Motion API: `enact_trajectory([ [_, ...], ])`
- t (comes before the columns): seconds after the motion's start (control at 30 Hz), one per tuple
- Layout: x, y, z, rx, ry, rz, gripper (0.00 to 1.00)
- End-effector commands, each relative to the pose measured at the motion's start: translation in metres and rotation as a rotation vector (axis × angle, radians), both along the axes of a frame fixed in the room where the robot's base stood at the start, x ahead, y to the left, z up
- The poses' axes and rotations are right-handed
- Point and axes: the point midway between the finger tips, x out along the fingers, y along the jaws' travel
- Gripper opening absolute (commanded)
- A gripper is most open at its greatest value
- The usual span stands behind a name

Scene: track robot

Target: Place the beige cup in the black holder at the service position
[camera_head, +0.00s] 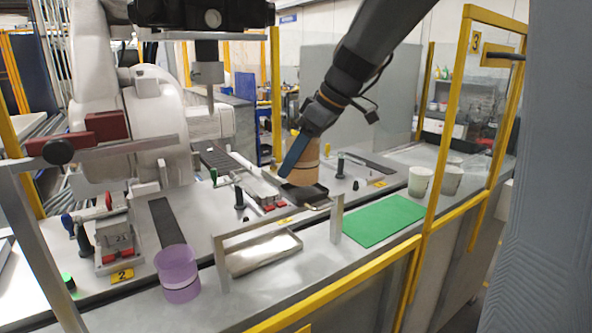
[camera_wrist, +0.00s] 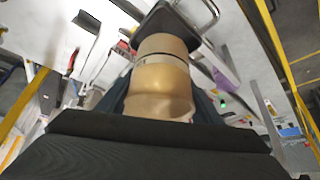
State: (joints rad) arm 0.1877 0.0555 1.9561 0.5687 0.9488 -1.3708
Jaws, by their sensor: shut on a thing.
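The beige cup (camera_head: 309,162) is held by my gripper (camera_head: 298,158), whose blue-grey finger lies along its left side. The cup looks upright or slightly tilted. The black holder (camera_head: 303,194) is directly below the cup, on the counter behind a metal handle. In the wrist view the cup (camera_wrist: 160,85) fills the middle between the dark jaws, and its far end overlaps the black holder (camera_wrist: 158,20). I cannot tell whether the cup's bottom touches the holder or is inside it.
A purple cup (camera_head: 178,274) stands at the front left. A metal tray (camera_head: 262,252) sits beneath a raised metal bar (camera_head: 275,226). A green mat (camera_head: 384,220) lies to the right, with two pale cups (camera_head: 420,181) beyond. Yellow rails (camera_head: 447,150) border the counter.

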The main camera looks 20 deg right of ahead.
Motion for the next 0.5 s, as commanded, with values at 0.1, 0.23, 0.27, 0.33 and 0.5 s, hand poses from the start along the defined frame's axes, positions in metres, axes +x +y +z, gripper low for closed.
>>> enact_trajectory([
  [0.1, -0.001, 0.000, -0.015, 0.001, 0.005, -0.002, 0.37],
  [0.23, -0.001, -0.001, -0.030, 0.000, 0.003, -0.003, 0.37],
  [0.27, -0.001, -0.001, -0.031, 0.000, 0.002, -0.003, 0.37],
  [0.33, 0.000, -0.001, -0.032, 0.000, 0.000, -0.003, 0.37],
  [0.5, 0.000, -0.001, -0.033, 0.000, 0.000, -0.003, 0.37],
])
